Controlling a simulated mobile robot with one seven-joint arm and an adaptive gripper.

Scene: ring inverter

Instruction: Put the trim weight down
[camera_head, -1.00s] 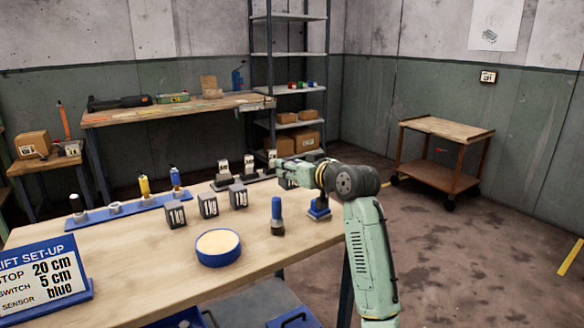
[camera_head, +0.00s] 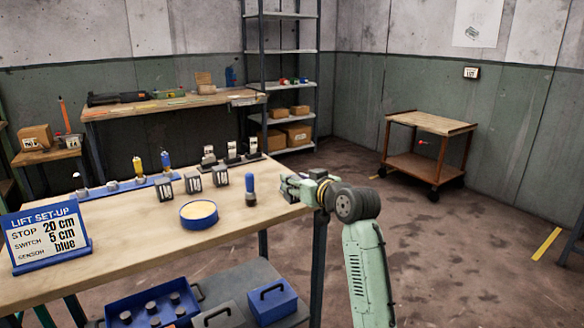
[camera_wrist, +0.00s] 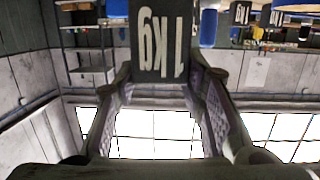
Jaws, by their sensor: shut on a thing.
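My gripper (camera_head: 290,186) is over the right end of the wooden bench (camera_head: 130,222) in the head view. In the wrist view my gripper (camera_wrist: 163,75) has its two fingers on either side of a dark block marked 1kg, the trim weight (camera_wrist: 158,40), and is shut on it. The label reads upside down there. In the head view the held weight is hard to tell from the fingers, and I cannot tell whether it touches the bench.
A blue round dish (camera_head: 199,214) and a blue-handled tool (camera_head: 250,189) are nearby. A set-up sign (camera_head: 45,236) stands at left. A lower shelf holds a blue bin (camera_head: 178,286) and a blue box (camera_head: 272,301).

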